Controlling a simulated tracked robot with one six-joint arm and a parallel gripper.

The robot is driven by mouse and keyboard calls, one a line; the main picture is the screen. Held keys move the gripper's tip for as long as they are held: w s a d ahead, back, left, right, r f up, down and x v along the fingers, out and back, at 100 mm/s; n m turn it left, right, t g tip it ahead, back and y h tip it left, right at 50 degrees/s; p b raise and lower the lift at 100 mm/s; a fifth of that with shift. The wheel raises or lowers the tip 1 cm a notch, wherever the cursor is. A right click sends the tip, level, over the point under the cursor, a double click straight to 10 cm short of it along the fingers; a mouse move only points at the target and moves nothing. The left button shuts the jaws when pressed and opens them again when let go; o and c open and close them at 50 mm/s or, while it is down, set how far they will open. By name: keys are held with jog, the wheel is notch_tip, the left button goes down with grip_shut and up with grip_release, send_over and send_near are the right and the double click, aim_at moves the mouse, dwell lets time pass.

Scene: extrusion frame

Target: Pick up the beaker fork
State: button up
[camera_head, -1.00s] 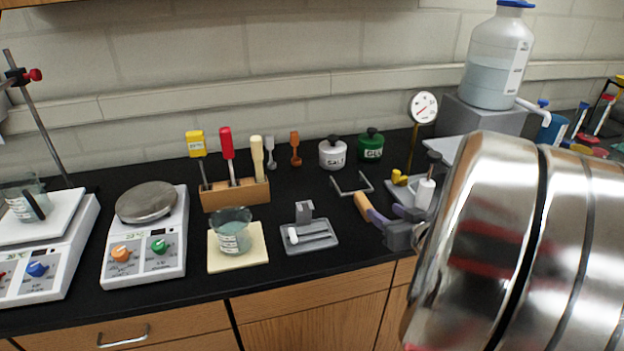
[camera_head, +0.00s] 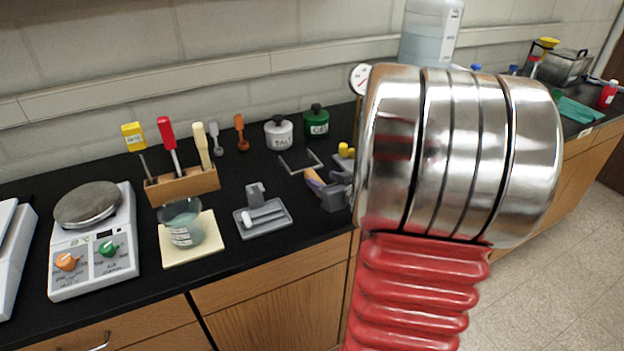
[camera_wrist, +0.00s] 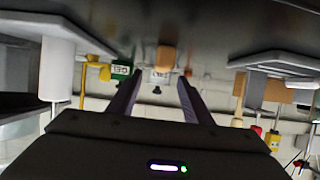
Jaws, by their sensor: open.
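The beaker fork shows in the head view as a grey U-shaped prong (camera_head: 301,163) with a tan wooden handle (camera_head: 311,175), lying toward the back of the black counter. My gripper (camera_head: 319,186) is open, its purple-grey fingers close to the near end of the handle. In the wrist view, which shows the counter at the top, the handle's tan end (camera_wrist: 167,57) appears just ahead of and between the open fingers (camera_wrist: 160,78). I see nothing held between them. The prongs are hard to make out in the wrist view, and my arm hides part of the counter.
The salt jar (camera_head: 279,134) and green gel jar (camera_head: 316,122) stand behind the fork. A grey stand (camera_head: 262,217) and a beaker (camera_head: 182,226) on a pale pad are to the left. A wooden tool block (camera_head: 183,186) and a scale (camera_head: 93,252) are farther left.

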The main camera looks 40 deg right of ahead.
aim_at(315, 177)
jog(key=shift+x, duration=0.95)
jog(key=shift+x, duration=2.65)
jog(key=shift+a+f, duration=0.15)
jog(key=shift+a, duration=0.05)
grip_shut()
